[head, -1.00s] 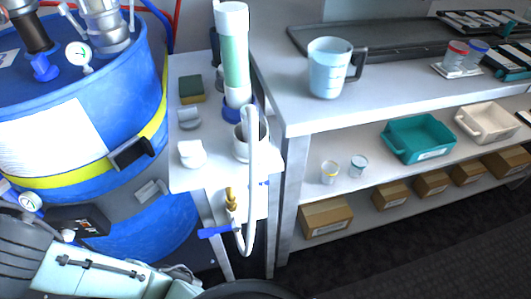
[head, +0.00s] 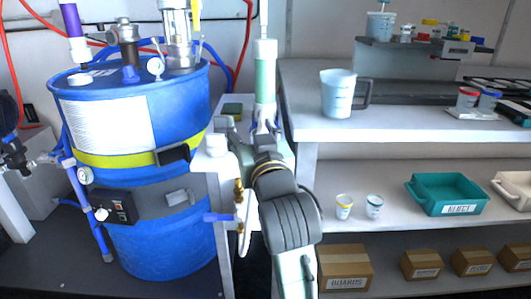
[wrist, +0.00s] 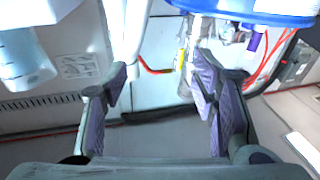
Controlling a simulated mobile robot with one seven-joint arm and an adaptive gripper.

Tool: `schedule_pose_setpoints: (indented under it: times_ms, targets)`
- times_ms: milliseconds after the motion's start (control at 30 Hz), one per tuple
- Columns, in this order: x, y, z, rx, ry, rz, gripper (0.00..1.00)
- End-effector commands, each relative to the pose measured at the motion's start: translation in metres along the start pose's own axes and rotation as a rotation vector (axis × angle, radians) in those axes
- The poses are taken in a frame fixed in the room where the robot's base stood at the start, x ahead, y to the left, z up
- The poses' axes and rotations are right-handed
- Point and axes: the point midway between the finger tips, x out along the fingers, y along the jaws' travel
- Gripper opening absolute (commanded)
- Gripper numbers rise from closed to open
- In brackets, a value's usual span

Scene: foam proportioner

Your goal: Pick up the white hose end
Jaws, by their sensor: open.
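The white hose (head: 245,225) hangs at the front of the narrow white stand, beside a brass fitting and a blue valve handle. My gripper is over the stand, in front of the clear tube with green contents (head: 265,80). In the wrist view my gripper (wrist: 160,82) has its two fingers spread apart, with nothing between the pads. A white upright tube (wrist: 128,35) shows beyond the fingers, nearer the left one; I cannot tell whether it is the hose.
A large blue drum (head: 120,210) stands left of the stand. A shelf bench (head: 410,125) with a clear jug (head: 338,95) stands close on the right.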

Motion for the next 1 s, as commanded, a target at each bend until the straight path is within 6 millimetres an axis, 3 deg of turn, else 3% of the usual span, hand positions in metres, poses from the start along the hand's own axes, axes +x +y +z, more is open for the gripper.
schedule_pose_setpoints:
  times_ms: [67,200,767,1000]
  targets:
    - [-0.007,0.027,0.019,0.005,-0.056,0.053,0.53]
    - [-0.009,0.043,0.026,0.014,-0.1,0.083,0.53]
    - [0.019,0.044,0.028,0.014,-0.102,0.084,0.53]
    - [0.044,0.046,0.035,0.011,-0.098,0.084,0.53]
